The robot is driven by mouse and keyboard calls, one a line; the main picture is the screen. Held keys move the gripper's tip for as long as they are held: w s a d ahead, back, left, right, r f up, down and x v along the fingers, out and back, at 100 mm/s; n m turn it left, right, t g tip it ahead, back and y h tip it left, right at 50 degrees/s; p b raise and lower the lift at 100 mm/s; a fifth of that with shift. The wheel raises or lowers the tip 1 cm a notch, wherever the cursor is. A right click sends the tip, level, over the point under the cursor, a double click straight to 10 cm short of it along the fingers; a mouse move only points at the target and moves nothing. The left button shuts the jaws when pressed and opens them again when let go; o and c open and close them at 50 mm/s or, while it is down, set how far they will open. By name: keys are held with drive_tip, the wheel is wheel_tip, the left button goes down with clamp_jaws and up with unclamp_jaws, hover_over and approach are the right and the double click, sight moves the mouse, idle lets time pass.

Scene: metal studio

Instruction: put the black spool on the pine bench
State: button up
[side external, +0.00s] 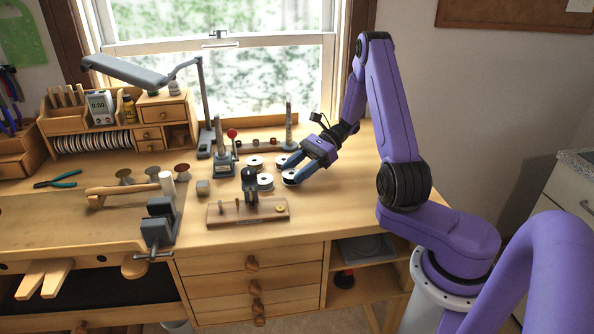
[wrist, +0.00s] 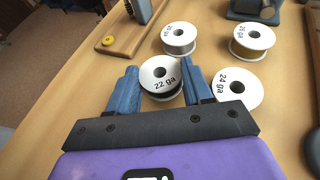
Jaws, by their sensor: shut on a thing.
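The black spool (wrist: 163,97) has white flanges, a "22 ga" label and dark wire between the flanges. In the wrist view it sits between the blue fingers of my gripper (wrist: 158,85), which is shut on it. In the side view my gripper (side external: 287,172) is low over the right part of the pine bench (side external: 350,160), and the spool (side external: 289,177) shows at its fingertips. I cannot tell whether the spool touches the bench top or is slightly lifted.
Other white-flanged spools stand close by: a "24 ga" one (wrist: 240,98) at right, and two (wrist: 180,37) (wrist: 251,40) beyond. A wooden board (side external: 245,214) with tools lies to the left in the side view. The bench top right of my gripper is clear.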

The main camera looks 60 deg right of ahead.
drive_tip(key=shift+f, duration=0.2)
drive_tip(key=shift+f, duration=0.1)
drive_tip(key=o, duration=0.8)
drive_tip(key=shift+c, duration=0.2)
